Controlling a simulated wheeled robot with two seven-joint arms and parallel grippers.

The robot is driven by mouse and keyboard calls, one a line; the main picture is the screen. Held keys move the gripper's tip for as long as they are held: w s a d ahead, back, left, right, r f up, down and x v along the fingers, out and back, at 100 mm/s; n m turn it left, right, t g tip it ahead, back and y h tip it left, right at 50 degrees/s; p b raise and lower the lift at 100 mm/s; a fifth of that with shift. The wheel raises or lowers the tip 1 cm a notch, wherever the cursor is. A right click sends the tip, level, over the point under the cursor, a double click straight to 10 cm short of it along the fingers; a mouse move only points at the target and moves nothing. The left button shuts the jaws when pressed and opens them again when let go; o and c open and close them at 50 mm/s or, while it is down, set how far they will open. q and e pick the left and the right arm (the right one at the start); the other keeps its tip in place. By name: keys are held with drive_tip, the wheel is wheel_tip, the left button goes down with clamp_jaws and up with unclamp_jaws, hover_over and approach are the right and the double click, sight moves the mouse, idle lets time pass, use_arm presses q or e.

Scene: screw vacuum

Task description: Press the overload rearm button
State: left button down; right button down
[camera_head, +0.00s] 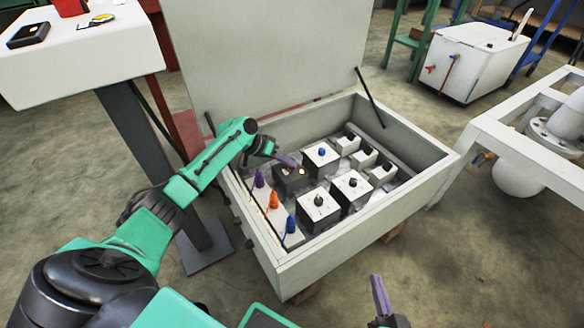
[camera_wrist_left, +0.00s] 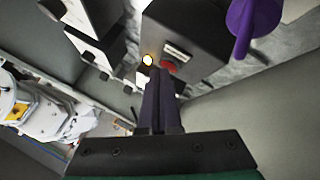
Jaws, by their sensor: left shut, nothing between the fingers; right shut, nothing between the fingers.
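An open grey electrical box (camera_head: 282,245) holds several block-shaped units. A dark block (camera_head: 290,183) sits inside toward its left; it also shows in the left wrist view (camera_wrist_left: 190,40). That view shows a red round button (camera_wrist_left: 168,66) and a small lit yellowish lamp (camera_wrist_left: 147,60) on the dark block, beside a label plate. My left gripper (camera_head: 292,163) is shut and empty, with purple fingertips at the dark block. In the wrist view its tips (camera_wrist_left: 160,72) overlap the red button's lower edge; contact cannot be told. My right gripper (camera_head: 379,290) is shut and empty, outside the box in front.
White blocks stand around the dark one, including one with a blue knob (camera_head: 322,152). Purple, orange and blue connectors (camera_head: 274,199) line the box's left side. The raised lid (camera_head: 265,50) stands behind. A white frame (camera_head: 510,140) is at right.

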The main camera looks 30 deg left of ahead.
use_arm(q)
drive_tip(key=shift+f, duration=0.25)
idle(0.3)
drive_tip(key=shift+r+p, duration=0.85)
drive_tip(key=shift+r, duration=0.05)
wheel_tip(320, 180, up, 5)
drive_tip(key=p, duration=0.5)
idle(0.4)
